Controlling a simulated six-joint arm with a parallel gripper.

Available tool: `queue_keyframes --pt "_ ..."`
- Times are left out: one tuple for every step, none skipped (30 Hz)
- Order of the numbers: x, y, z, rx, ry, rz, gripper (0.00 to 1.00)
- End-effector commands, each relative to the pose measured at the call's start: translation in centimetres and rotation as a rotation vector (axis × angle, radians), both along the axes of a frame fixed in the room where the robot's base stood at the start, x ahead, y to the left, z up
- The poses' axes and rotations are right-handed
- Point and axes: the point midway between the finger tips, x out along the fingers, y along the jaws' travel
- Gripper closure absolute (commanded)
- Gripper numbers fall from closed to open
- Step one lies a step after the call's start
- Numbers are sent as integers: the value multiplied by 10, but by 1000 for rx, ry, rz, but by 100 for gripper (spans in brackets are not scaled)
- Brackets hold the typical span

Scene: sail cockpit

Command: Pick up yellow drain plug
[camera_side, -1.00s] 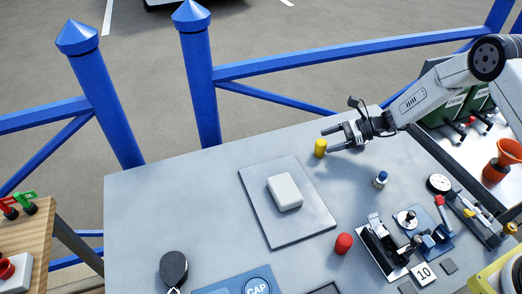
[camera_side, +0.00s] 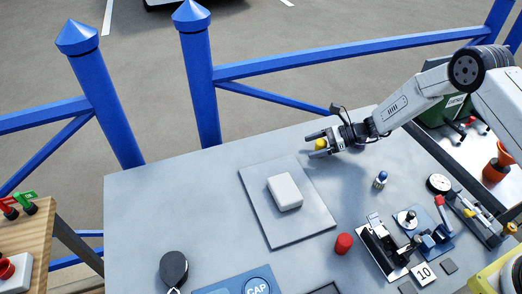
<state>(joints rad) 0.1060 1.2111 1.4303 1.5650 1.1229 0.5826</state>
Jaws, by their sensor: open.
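The yellow drain plug (camera_side: 320,145) stands near the far edge of the grey table (camera_side: 150,200). My gripper (camera_side: 318,145) is open, with its fingers pointing left and one on each side of the plug. The nearer finger hides the lower part of the plug. I cannot tell whether either finger touches it.
A white block (camera_side: 285,191) rests on a grey plate (camera_side: 262,222) left of and nearer than my gripper. A blue-topped piece (camera_side: 380,179) and a red cylinder (camera_side: 344,243) stand nearer. Fixtures fill the right side. The table's left part is mostly clear.

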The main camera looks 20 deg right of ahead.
Motion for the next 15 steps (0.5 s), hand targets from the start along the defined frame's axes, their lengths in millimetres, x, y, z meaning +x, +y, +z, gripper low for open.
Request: queue_keyframes --pt "0 0 0 0 0 0 11" --pt "0 0 0 0 0 0 11" --pt "0 0 0 0 0 0 23" --pt "0 0 0 0 0 0 33" --pt "0 0 0 0 0 0 42" --pt "0 0 0 0 0 0 55" --pt "0 0 0 0 0 0 65" --pt "0 0 0 0 0 0 74" --pt "0 0 0 0 0 0 87" --pt "0 0 0 0 0 0 96" --pt "0 0 0 0 0 0 100" --pt "0 0 0 0 0 0 100" --pt "0 0 0 0 0 0 100" --pt "0 0 0 0 0 0 100" --pt "0 0 0 0 0 0 100"
